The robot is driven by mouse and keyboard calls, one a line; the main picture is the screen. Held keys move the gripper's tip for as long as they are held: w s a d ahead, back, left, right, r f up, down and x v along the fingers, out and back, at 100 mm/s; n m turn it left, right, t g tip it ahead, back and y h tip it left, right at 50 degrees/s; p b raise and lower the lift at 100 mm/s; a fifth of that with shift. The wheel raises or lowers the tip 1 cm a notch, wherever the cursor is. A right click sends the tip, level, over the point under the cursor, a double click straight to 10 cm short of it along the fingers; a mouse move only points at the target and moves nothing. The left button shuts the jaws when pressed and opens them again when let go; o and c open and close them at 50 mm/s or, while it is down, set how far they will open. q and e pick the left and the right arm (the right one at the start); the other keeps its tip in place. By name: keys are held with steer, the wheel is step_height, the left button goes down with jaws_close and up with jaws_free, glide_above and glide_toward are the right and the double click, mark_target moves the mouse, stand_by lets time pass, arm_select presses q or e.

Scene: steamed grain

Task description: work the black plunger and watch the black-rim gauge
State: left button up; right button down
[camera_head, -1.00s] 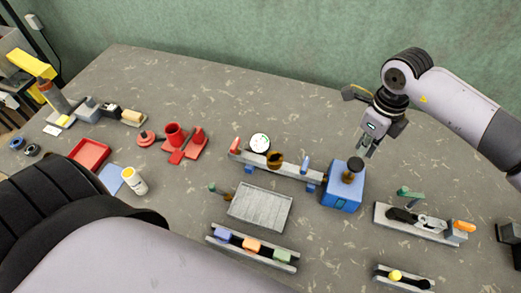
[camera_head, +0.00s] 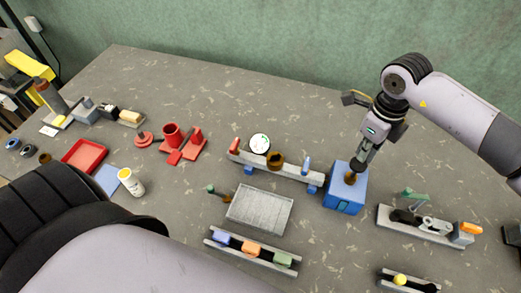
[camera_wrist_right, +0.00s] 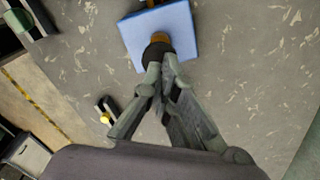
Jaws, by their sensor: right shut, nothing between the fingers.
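The black plunger (camera_wrist_right: 154,55) stands on a brass collar on top of a blue box (camera_head: 345,195), right of centre in the head view. My right gripper (camera_head: 356,164) points down at the plunger's top. Its fingers are shut and empty, and the tips partly hide the knob. In the right wrist view the fingertips (camera_wrist_right: 160,78) overlap the knob's near edge; I cannot tell whether they touch it. The gauge (camera_head: 260,143) has a white face and a thin dark rim, on a grey rail left of the box. Its markings are too small to read. My left gripper is not in view.
A grey rail (camera_head: 295,173) with a brass cup (camera_head: 275,160) runs to the box. A grey tray (camera_head: 259,210) lies in front. A lever fixture (camera_head: 425,225) stands right of the box. My left arm fills the lower left. Bare table lies behind the box.

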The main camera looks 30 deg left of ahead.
mark_target(359, 163)
steer(key=shift+f, duration=0.15)
stand_by(0.5)
steer(key=shift+f+b, duration=2.5)
steer(key=shift+f, duration=0.1)
steer(key=shift+r+p, duration=1.35)
steer(key=shift+r, duration=2.6)
steer(key=shift+f, duration=0.1)
